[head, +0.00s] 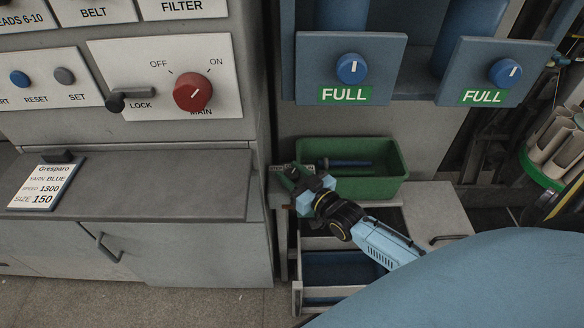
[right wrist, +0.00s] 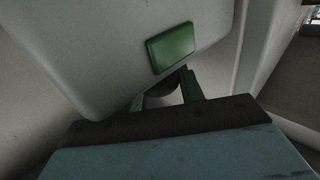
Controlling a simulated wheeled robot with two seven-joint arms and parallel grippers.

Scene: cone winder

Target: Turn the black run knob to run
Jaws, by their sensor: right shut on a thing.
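My right gripper (head: 286,178) reaches in from the right in the head view, at the side of the grey machine cabinet by the left end of a green bin. In the right wrist view its two dark green fingers (right wrist: 166,93) are shut on a dark rounded thing, which I take for the black run knob (right wrist: 164,89). Most of the knob is hidden by the fingers and the gripper body, so its setting cannot be read. A green plate (right wrist: 171,48) sits on the pale panel just above it. My left gripper is not in view.
The green bin (head: 378,187) holds a dark blue rod. An open drawer (head: 341,294) lies below my right wrist. Two blue FULL dials (head: 351,68) are above.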

